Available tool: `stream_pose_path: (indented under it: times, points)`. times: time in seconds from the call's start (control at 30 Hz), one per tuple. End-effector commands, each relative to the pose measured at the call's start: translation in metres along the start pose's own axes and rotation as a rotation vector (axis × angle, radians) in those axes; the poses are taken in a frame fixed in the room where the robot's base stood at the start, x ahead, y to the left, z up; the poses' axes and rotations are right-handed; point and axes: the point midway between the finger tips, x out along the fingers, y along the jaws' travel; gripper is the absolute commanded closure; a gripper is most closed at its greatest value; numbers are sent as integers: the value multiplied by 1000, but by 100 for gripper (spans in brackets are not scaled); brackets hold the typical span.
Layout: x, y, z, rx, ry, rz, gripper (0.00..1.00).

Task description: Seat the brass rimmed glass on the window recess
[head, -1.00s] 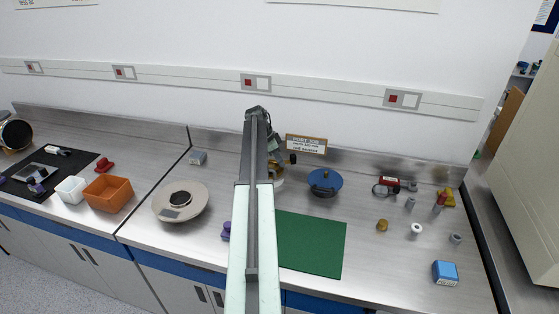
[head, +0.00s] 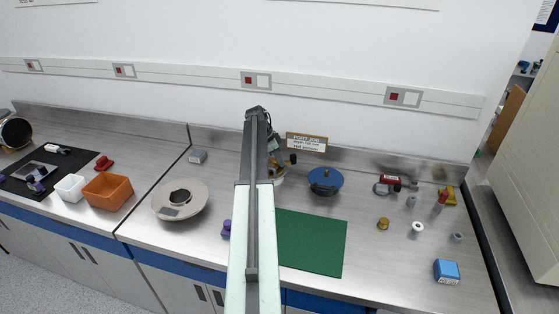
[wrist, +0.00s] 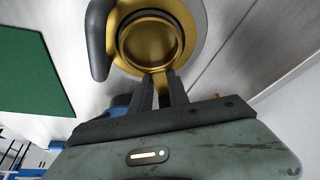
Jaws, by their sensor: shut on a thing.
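In the wrist view, the brass rimmed glass (wrist: 150,43) shows as a round brass ring with a brass-toned middle. My gripper (wrist: 161,82) is shut on the brass tab at its lower edge. A grey round flange (wrist: 199,14) shows around and behind the ring, with a thick dark curved bar (wrist: 97,40) at its left. I cannot tell whether the ring touches the flange or sits in the recess. In the head view my arm hides most of this spot; a brass knob (head: 291,159) and a pale round body (head: 278,181) show just right of the arm.
A sign (head: 306,142) stands at the back wall. Several small items stand at the right.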

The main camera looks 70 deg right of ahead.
Motion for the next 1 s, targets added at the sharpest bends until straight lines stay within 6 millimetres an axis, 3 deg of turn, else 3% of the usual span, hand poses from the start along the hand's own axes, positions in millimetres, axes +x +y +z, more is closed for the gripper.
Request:
stream_pose_path:
  times: [0.03,0.07,0.13,0.53,0.9,1.0]
  points:
    - [3,0,1,0,0,0,100]
    - [2,0,1,0,0,0,73]
    - [1,0,0,0,0,0,54]
    - [-7,0,0,0,0,0,53]
    - [-73,0,-2,-1,0,0,53]
    - [-80,0,-1,-1,0,0,53]
